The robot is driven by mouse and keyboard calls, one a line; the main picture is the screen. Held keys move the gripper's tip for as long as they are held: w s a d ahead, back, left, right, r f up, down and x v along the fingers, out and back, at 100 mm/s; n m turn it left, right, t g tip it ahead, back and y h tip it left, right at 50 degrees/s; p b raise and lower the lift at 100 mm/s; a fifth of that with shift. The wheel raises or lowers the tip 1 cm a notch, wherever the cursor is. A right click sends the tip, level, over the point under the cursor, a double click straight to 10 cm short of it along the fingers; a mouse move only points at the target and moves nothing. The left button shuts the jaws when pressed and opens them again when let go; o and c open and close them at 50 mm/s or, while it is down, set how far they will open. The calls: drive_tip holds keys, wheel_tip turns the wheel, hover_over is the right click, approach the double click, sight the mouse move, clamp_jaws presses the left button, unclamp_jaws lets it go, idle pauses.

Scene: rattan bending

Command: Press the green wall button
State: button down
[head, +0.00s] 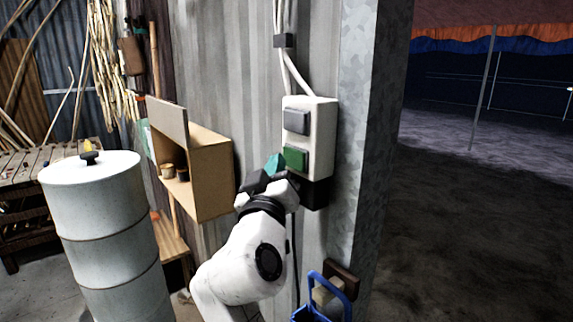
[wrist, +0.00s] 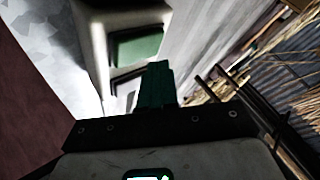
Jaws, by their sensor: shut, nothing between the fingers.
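The green wall button (head: 295,157) is the lower of two square buttons on a pale switch box (head: 322,130) on the corrugated wall. The upper button (head: 296,121) is grey. My gripper (head: 274,164) has teal fingertips, shut and empty, just left of the green button. In the wrist view the green button (wrist: 137,46) is just beyond the shut fingers (wrist: 156,80), a little to their left. I cannot tell whether the fingertips touch the button; in the head view a small gap seems to remain.
An open wooden wall cabinet (head: 208,178) with small jars hangs to the left. A white drum (head: 105,230) stands further left. A black box (head: 315,194) sits below the switch box. A blue-handled thing (head: 333,284) is at the bottom. A metal post edge (head: 368,130) is on the right.

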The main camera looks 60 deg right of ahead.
drive_tip(key=shift+w+a+b, duration=0.2)
drive_tip(key=shift+a+b, duration=0.1)
drive_tip(key=shift+a, duration=0.45)
drive_tip(key=shift+w+a+b, duration=0.25)
drive_tip(key=shift+a+b, duration=0.05)
drive_tip(key=shift+a, duration=0.45)
drive_tip(key=shift+w+a+b, duration=0.2)
drive_tip(key=shift+a+b, duration=0.1)
drive_tip(key=shift+a, duration=0.45)
